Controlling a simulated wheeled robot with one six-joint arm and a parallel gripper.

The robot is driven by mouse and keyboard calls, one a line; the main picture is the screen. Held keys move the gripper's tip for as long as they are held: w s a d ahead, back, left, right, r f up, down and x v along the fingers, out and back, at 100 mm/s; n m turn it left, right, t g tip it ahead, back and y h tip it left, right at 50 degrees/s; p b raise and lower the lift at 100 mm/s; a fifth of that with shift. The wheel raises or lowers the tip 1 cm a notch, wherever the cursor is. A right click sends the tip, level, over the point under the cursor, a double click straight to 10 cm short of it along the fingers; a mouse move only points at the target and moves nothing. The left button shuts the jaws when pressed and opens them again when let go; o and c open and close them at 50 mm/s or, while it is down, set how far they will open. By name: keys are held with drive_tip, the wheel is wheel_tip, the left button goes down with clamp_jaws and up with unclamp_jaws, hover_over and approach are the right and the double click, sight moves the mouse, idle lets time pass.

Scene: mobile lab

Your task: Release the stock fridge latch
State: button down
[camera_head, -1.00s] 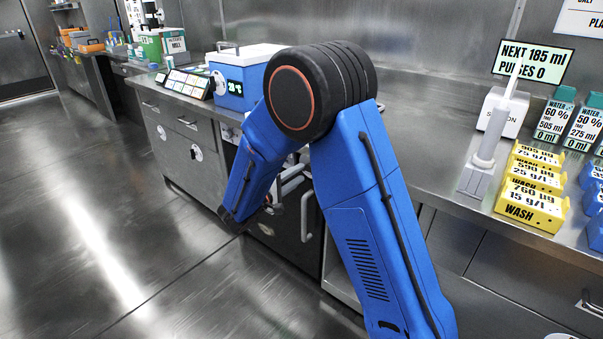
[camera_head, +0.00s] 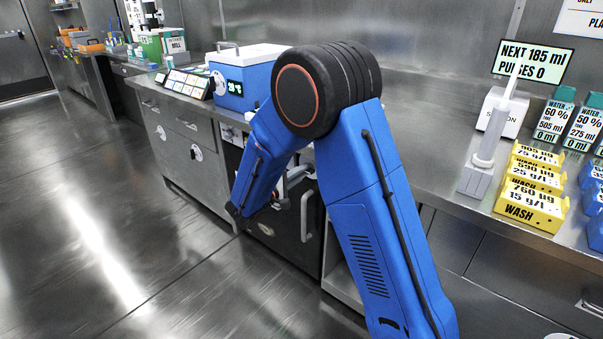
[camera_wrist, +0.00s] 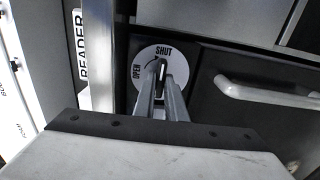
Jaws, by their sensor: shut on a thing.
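The latch dial (camera_wrist: 140,82) is a round white plate marked SHUT at its top and OPEN at its left, seen in the wrist view. A small dark lever (camera_wrist: 162,66) stands at its middle, its visible end towards SHUT. My gripper (camera_wrist: 163,85) is shut on this lever, and its fingers hide part of the dial. The dark fridge door (camera_wrist: 225,120) carries a pale bar handle (camera_wrist: 265,94) to the right of the dial. In the head view the fridge door (camera_head: 283,232) and handle (camera_head: 305,215) show under the bench, and my arm hides the latch.
A blue cool box (camera_head: 232,90) stands on the steel bench above. A drawer cabinet (camera_head: 180,145) is left of the fridge. Yellow wash boxes (camera_head: 530,190) and a pale station (camera_head: 500,115) stand at the bench's right. The floor at left is clear. A READER label (camera_wrist: 81,46) shows in the wrist view.

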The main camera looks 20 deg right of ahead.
drive_tip(key=shift+n, duration=0.3)
drive_tip(key=n, duration=1.7)
drive_tip(key=shift+f, duration=0.1)
drive_tip(key=shift+n, duration=0.3)
drive_tip(key=c, duration=1.8)
unclamp_jaws()
drive_tip(key=shift+a, duration=0.1)
